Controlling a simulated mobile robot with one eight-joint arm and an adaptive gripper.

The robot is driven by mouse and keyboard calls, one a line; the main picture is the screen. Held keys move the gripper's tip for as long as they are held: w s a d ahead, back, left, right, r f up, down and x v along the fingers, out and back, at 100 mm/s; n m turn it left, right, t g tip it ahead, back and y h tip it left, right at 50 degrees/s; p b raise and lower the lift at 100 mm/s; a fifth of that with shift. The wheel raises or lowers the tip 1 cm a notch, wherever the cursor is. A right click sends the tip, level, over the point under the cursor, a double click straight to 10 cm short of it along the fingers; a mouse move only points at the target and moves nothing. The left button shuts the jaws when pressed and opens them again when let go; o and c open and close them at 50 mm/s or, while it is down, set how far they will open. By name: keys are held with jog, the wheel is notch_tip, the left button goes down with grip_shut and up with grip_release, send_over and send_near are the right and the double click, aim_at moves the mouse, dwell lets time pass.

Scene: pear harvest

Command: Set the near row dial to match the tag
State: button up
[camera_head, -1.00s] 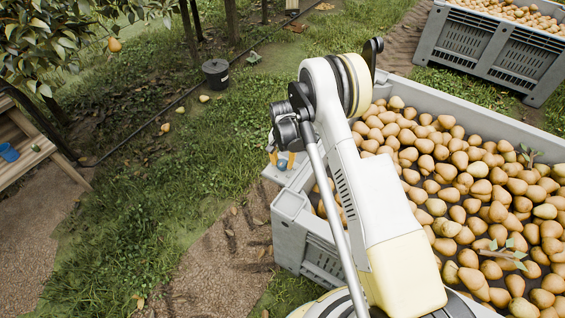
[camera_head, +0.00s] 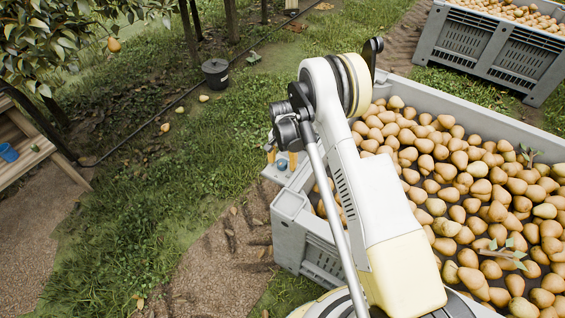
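I cannot make out a tag. My gripper (camera_head: 281,158) is beyond my arm, right at the knob, with its orange-yellow fingers apart on the left and right of it. I cannot tell whether they touch it. My arm hides part of the gripper and plate.
The grey bin (camera_head: 290,222) full of pears stands to the right. A second pear bin (camera_head: 487,48) is at the upper right. A black bucket (camera_head: 216,75) and a green-grey fitting (camera_head: 254,57) are on the grass. A wooden bench (camera_head: 28,150) with a blue cup (camera_head: 8,153) is at left.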

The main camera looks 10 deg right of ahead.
aim_at(283, 161)
notch_tip(283, 161, up, 12)
dwell(0.6)
